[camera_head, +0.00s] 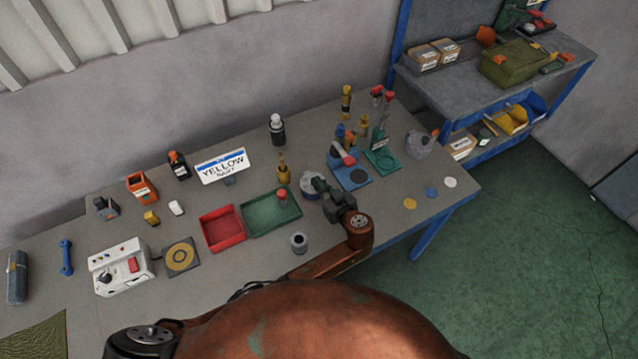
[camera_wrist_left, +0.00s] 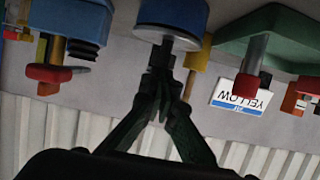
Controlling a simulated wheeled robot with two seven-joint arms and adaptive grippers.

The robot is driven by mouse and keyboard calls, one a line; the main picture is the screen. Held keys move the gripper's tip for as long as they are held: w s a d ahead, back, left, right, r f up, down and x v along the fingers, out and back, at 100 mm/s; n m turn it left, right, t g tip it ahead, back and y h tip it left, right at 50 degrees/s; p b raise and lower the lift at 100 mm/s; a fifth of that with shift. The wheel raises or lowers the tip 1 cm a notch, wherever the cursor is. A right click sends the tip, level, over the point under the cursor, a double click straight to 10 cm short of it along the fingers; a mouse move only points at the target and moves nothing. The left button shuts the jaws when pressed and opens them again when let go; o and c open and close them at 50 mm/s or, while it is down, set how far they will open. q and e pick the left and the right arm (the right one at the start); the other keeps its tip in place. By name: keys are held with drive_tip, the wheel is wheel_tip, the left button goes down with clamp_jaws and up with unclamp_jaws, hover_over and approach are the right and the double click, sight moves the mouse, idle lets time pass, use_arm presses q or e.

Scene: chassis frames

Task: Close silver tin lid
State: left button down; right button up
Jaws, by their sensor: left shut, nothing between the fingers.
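A round tin (camera_head: 307,190) with a pale silver top stands on the table right of the green tray, partly hidden behind my left gripper. In the left wrist view, which is upside down, the tin (camera_wrist_left: 172,17) shows a blue side and a silver disc at its top. I cannot tell whether this lid is fully seated. My left gripper (camera_head: 316,184) is shut and empty at the tin. Its fingertips (camera_wrist_left: 161,52) appear close to the silver edge; contact is unclear. My right gripper is not in view.
A green tray (camera_head: 259,226) with a red-topped item and a red tray (camera_head: 237,241) lie left of the tin. A grey cup (camera_head: 299,242) stands in front. Blue and green fixtures (camera_head: 364,181) are to the right.

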use_arm(q)
drive_tip(key=shift+s+d+f, duration=0.1)
drive_tip(key=shift+s+f, duration=0.05)
drive_tip(key=shift+f, duration=0.1)
idle(0.4)
wheel_tip(320, 180, up, 10)
drive_tip(key=shift+r, duration=0.15)
idle(0.4)
drive_tip(key=shift+d, duration=0.1)
